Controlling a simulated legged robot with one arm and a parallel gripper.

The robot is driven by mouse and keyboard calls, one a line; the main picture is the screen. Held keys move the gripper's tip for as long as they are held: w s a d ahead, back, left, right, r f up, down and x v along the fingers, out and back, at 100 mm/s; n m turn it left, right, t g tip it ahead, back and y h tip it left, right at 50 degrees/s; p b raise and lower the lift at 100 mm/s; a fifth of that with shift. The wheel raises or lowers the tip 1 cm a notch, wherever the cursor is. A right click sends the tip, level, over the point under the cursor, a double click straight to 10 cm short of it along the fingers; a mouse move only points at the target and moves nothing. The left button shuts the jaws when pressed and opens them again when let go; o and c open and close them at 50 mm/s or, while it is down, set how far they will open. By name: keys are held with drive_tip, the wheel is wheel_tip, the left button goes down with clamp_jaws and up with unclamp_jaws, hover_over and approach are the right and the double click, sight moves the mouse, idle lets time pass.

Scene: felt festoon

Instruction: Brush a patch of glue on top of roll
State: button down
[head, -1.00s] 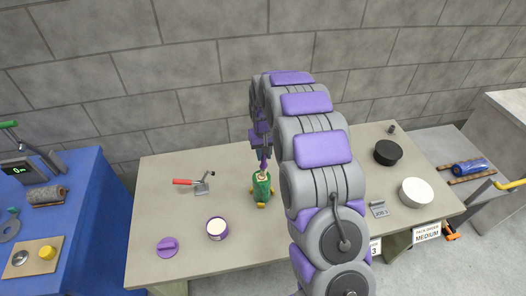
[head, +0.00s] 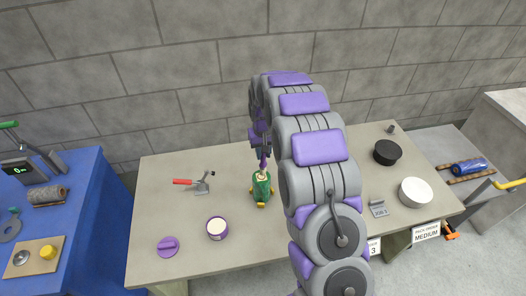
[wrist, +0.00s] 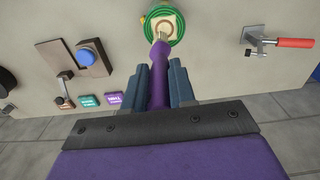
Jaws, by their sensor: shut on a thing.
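A green roll (head: 261,187) stands upright on the grey bench, held at its base by yellow pieces. In the wrist view its round top (wrist: 176,20) shows a pale middle. My gripper (wrist: 160,82) is shut on a purple-handled brush (wrist: 159,92), whose pale tip is over the roll's top. I cannot tell whether the tip touches it, or whether glue is on it. In the head view my gripper (head: 260,142) is above the roll, partly hidden by my arm. An open purple glue pot (head: 216,236) with white contents stands front left of the roll.
A purple lid (head: 168,247) lies left of the pot. A red-handled clamp tool (head: 194,183) lies behind them. A black disc (head: 388,152) and a white disc (head: 415,192) are at the bench's right. A blue table (head: 85,230) stands to the left.

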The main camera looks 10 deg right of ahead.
drive_tip(key=shift+s, duration=0.25)
drive_tip(key=shift+a, duration=0.15)
drive_tip(key=shift+a, duration=0.85)
idle(0.6)
